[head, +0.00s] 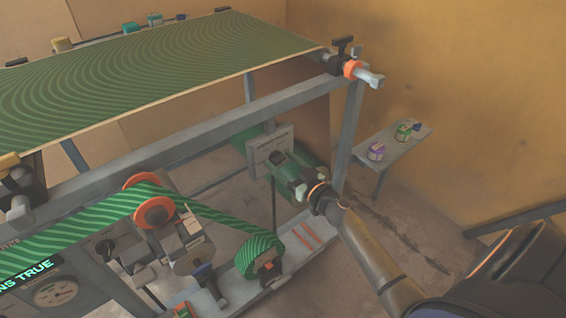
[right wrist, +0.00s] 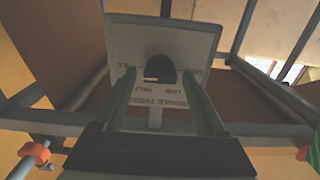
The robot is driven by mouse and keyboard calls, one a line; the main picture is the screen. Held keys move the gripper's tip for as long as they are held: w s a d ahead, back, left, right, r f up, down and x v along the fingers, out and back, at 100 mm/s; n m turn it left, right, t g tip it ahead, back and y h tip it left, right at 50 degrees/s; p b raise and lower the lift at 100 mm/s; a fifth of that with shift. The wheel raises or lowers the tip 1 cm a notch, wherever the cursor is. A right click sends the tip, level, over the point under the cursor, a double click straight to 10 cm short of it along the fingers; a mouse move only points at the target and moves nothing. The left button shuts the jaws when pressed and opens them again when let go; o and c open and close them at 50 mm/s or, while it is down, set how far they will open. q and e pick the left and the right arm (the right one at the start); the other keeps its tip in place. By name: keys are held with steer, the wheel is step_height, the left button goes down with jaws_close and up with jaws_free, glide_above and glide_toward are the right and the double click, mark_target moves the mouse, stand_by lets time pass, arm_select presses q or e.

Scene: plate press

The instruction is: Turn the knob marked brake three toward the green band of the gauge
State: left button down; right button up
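The brake three knob (right wrist: 160,70) is dark and round-topped, on a pale grey plate (right wrist: 205,38) with upside-down lettering that seems to read brake three. In the head view the plate (head: 262,147) hangs under the frame, and my right gripper (head: 281,164) is right in front of it, hiding the knob. In the right wrist view my right gripper (right wrist: 159,76) is open, its two green fingers reaching to either side of the knob; I cannot tell whether they touch it. A round dial (head: 55,292) sits at the lower left; no green band can be made out. My left gripper is out of view.
A large green patterned sheet (head: 150,70) lies above on the grey frame (head: 230,122). A green striped belt (head: 200,207) runs over an orange-edged roller to a roll (head: 262,256). A small bench (head: 385,152) with cans stands right.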

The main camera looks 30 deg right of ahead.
jaws_close()
stand_by(0.3)
